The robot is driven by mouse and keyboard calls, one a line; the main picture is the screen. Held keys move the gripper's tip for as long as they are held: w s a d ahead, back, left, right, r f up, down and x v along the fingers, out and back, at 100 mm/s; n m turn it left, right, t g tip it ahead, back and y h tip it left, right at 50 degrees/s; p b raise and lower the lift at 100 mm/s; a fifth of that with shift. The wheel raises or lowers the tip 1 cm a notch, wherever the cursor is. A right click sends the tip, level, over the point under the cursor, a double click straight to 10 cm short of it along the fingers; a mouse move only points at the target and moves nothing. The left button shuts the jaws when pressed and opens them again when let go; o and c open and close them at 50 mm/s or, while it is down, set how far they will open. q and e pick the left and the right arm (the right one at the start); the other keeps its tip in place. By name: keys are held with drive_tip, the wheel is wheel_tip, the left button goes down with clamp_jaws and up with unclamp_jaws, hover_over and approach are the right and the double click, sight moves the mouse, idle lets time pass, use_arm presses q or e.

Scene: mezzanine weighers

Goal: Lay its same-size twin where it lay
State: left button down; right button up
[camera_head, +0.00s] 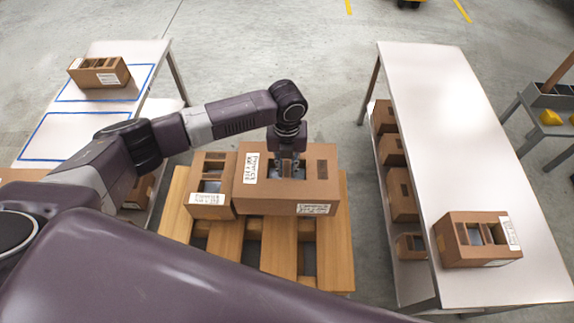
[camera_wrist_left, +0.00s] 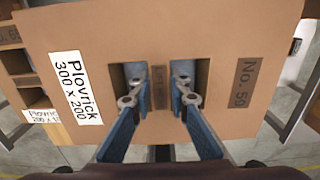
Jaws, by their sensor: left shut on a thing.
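A large brown carton (camera_head: 320,195) sits at the pallet, its label reading "Plovrick 300 x 200" in the left wrist view (camera_wrist_left: 225,40). My left gripper (camera_head: 289,168) points down into the two slots in its top. In the left wrist view its blue fingers (camera_wrist_left: 158,90) are shut on the strip between the slots. I cannot tell whether the carton rests on the pallet or is slightly lifted. A smaller carton (camera_head: 212,172) stands on the pallet just left of it. Another carton (camera_head: 478,240) is on the right table. My right gripper is not in view.
The wooden pallet (camera_head: 340,262) has bare slats in front. The left table (camera_head: 118,50) has blue outlines and a carton (camera_head: 99,73) at its far end. The right table (camera_head: 440,120) is mostly clear on top, with several cartons (camera_head: 402,195) on its lower shelf.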

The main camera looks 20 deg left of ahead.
use_arm(q)
drive_tip(key=shift+f+b, duration=1.15)
drive_tip(key=shift+f, duration=1.1)
drive_tip(key=shift+f, duration=0.25)
drive_tip(key=c, duration=1.8)
unclamp_jaws()
drive_tip(key=shift+o, duration=0.2)
